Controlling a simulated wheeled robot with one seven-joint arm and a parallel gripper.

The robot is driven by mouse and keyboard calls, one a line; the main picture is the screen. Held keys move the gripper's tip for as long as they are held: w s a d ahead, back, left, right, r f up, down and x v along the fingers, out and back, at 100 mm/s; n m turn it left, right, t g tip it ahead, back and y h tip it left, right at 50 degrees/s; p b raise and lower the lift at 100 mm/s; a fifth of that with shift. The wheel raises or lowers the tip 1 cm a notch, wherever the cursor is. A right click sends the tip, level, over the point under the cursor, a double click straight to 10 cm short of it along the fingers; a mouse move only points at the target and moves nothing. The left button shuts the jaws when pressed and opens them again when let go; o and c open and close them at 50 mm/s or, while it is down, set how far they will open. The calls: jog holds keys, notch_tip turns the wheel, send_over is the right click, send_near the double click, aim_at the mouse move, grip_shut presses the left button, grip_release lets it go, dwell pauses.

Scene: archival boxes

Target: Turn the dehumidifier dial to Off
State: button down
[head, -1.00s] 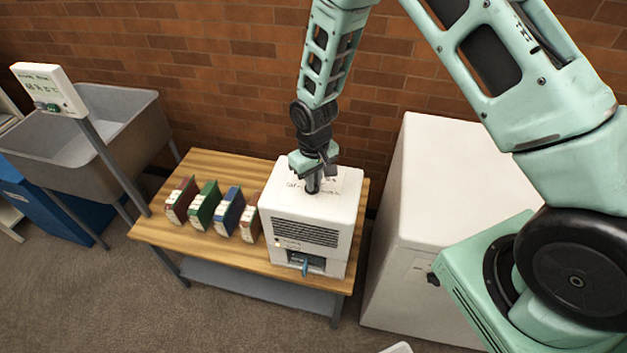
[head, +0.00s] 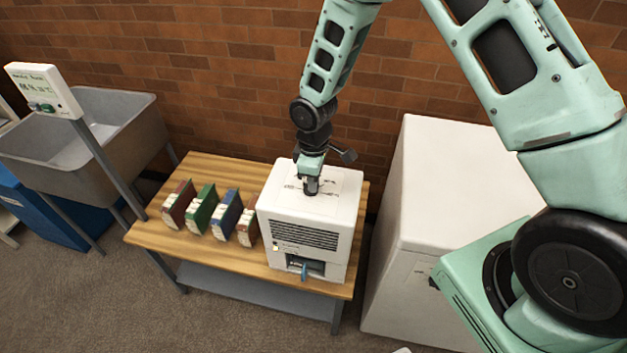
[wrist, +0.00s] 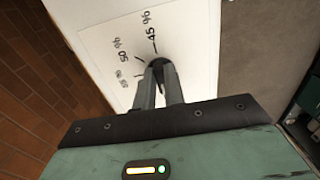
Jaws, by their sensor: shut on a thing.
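The dehumidifier (head: 342,215) is a white box with a dark front grille, standing on the right end of a wooden table. A label plate with printed settings lies on its top; in the wrist view "45 %" and "50 %" are readable on the plate (wrist: 110,40). My gripper (head: 311,190) points down at the plate, shut on the small dark dial (wrist: 158,63), which shows between and beyond the fingertips (wrist: 163,82) in the wrist view. The fingers hide much of the dial, so its setting is hard to tell. I cannot read an Off mark.
Several coloured binders (head: 200,212) stand on the table (head: 165,232) left of the dehumidifier. A large white cabinet (head: 440,190) stands close on the right. A grey sink (head: 80,145) and a post-mounted display (head: 45,90) are at the left. A brick wall is behind.

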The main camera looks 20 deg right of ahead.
jog(key=shift+w, duration=0.1)
dwell(0.4)
jog(key=c, duration=1.5)
grip_release()
notch_tip(320, 180, up, 18)
jog(key=b, duration=0.3)
jog(key=shift+f, duration=0.25)
jog(key=s+a+m, duration=0.1)
jog(key=s+a, duration=0.1)
jog(key=s, duration=0.7)
jog(key=s+a+r+m, duration=0.1)
jog(key=s+a, duration=0.1)
jog(key=s, duration=0.7)
jog(key=s+a+r, duration=0.1)
jog(key=s+a, duration=0.2)
jog(key=s, duration=0.6)
jog(key=shift+a+r+m+y+b, duration=0.1)
jog(key=shift+r+m+y+b, duration=0.05)
jog(key=shift+m+y+b, duration=0.2)
